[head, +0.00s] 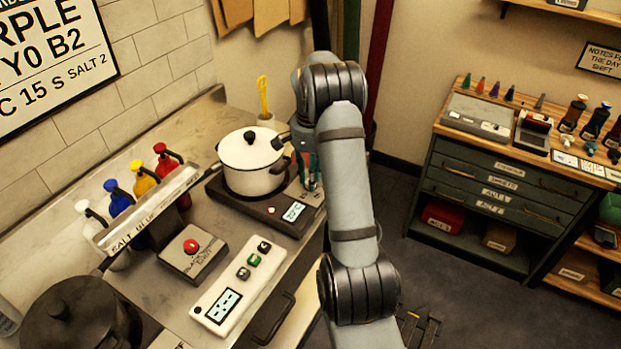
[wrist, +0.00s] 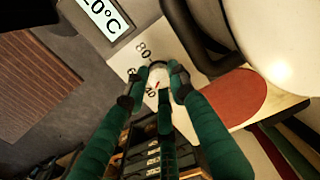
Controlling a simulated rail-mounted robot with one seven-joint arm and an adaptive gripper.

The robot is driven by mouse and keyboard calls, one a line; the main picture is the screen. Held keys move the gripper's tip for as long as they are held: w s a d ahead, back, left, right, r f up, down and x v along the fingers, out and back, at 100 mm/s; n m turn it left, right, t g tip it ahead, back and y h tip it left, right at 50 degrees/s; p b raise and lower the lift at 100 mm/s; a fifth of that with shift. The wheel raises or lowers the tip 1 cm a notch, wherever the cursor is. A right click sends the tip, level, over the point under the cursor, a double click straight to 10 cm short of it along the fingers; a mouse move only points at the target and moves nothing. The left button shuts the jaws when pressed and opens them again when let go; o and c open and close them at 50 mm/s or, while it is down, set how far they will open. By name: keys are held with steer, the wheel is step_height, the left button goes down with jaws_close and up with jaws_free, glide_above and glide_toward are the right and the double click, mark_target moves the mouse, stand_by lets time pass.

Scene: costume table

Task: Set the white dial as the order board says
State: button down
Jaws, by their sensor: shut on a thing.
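In the wrist view the white dial (wrist: 156,76) sits on a pale panel with a printed scale; 80 and 40 are readable, and a red mark shows on the dial. My gripper (wrist: 158,72), with green fingers, is closed around the dial. In the head view my gripper (head: 312,183) is at the right side of the hot plate (head: 240,205), and the dial is hidden there. The hot plate's display (head: 294,211) also shows in the wrist view (wrist: 106,17), cut off, ending in "0°C". The order board (head: 50,60) is cut off; "RPLE", "Y0 B2" and "C 15 S SALT 2" are readable.
A white lidded pot (head: 252,172) stands on the hot plate close to my gripper. A red-button box (head: 193,253), a white control box (head: 238,287), a rack of coloured bottles (head: 143,208) and a dark pot (head: 75,318) are left and in front.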

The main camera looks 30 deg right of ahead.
stand_by(0.3)
steer(key=c, duration=1.5)
jaws_free()
steer(key=shift+c, duration=0.2)
steer(key=shift+o, duration=0.4)
steer(key=shift+r, duration=0.1)
step_height(320, 180, up, 12)
step_height(320, 180, down, 12)
steer(key=shift+f, duration=0.1)
